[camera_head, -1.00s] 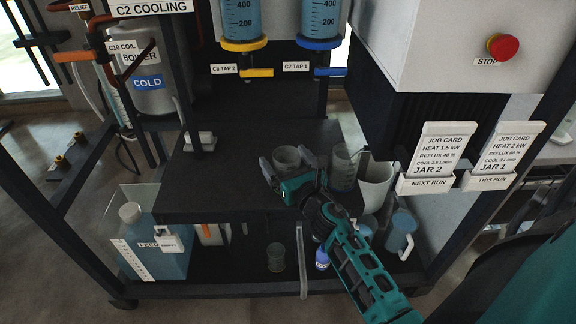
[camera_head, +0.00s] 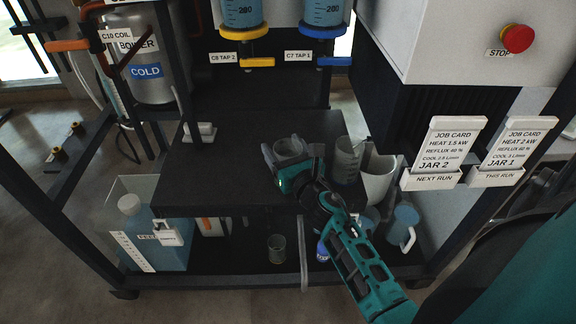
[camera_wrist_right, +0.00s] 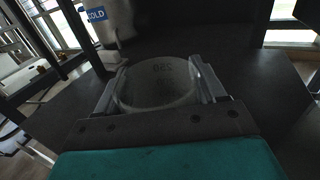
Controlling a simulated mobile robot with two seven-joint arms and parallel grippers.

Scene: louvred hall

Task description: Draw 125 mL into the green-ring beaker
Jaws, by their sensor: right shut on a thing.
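A yellow-ringed tap (camera_head: 243,58) and a blue-ringed tap (camera_head: 322,58) hang under two graduated blue-filled columns behind. My left gripper is not in view.
A graduated beaker (camera_head: 347,160) and a white container (camera_head: 379,175) stand just right of the gripper. The lower deck holds a blue-filled tank (camera_head: 160,248), a small glass (camera_head: 277,249) and a blue jug (camera_head: 402,226).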

